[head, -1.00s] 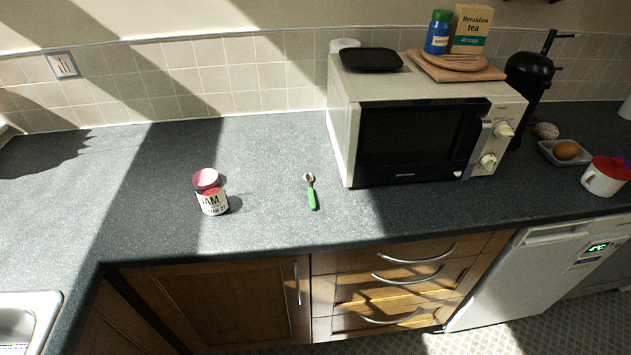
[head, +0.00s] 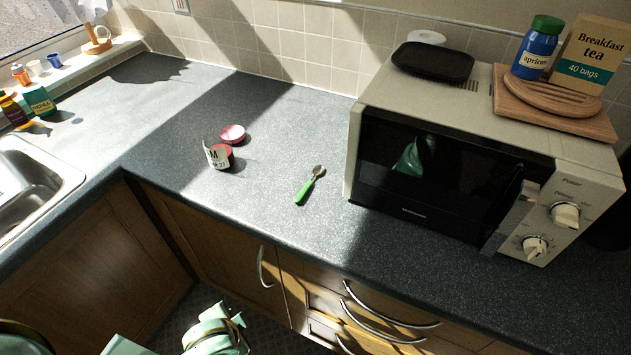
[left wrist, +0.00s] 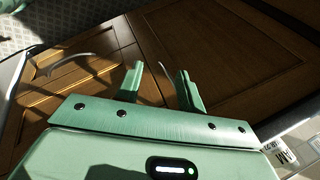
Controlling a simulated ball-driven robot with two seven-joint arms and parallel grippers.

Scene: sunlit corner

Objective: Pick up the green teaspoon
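The green teaspoon (head: 306,190) lies on the dark worktop (head: 260,215), in front of and left of the microwave. Its green handle points toward the front edge and its metal bowl points back right. Nothing touches it. My left gripper shows in the left wrist view (left wrist: 158,80), with its two mint-green fingers apart and nothing between them. It faces wooden cupboard fronts. The teaspoon is not in that view. Mint-green parts of my own body show low in the head view, well below the worktop. My right gripper is not in view.
A sink (head: 35,185) is at far left. Drawer handles (head: 385,308) project below the worktop edge. The worktop in front of the spoon is clear.

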